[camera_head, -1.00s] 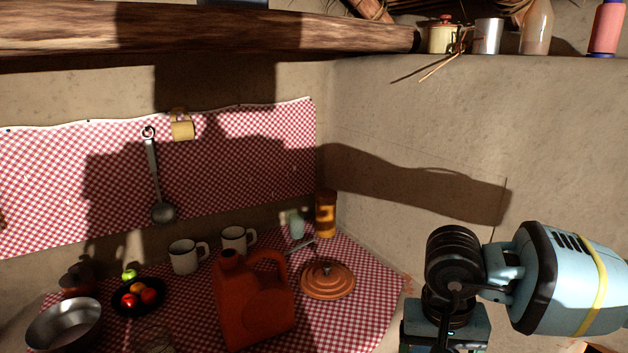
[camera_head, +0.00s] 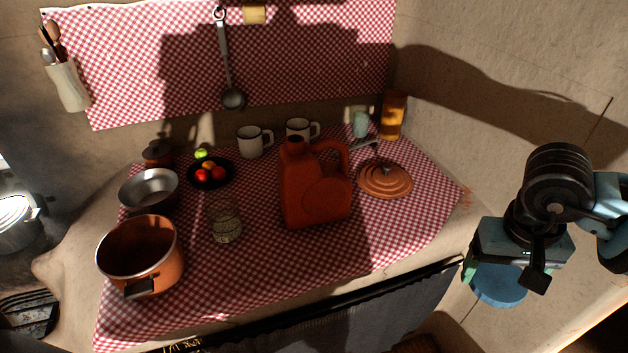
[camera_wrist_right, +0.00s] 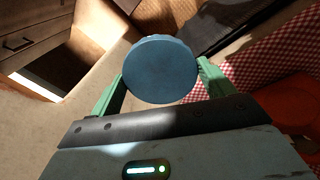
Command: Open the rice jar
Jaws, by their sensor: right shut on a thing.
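A clear glass jar (camera_head: 226,222) with pale grains, likely rice, in its lower part stands upright on the checked cloth. I see no lid on its top. My right gripper (camera_head: 500,287) is off the counter at the right, well away from the jar. It is shut on a round blue lid (camera_head: 499,285). In the right wrist view, the blue lid (camera_wrist_right: 160,69) sits between the two green fingers of the gripper (camera_wrist_right: 160,80). My left gripper is not in view.
On the checked cloth (camera_head: 265,270), an orange jerrycan (camera_head: 314,195) stands right of the jar. An orange pot (camera_head: 140,252), steel bowl (camera_head: 149,188) and fruit plate (camera_head: 208,174) are left of it. A terracotta lid (camera_head: 385,180) lies at right, mugs (camera_head: 252,143) behind.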

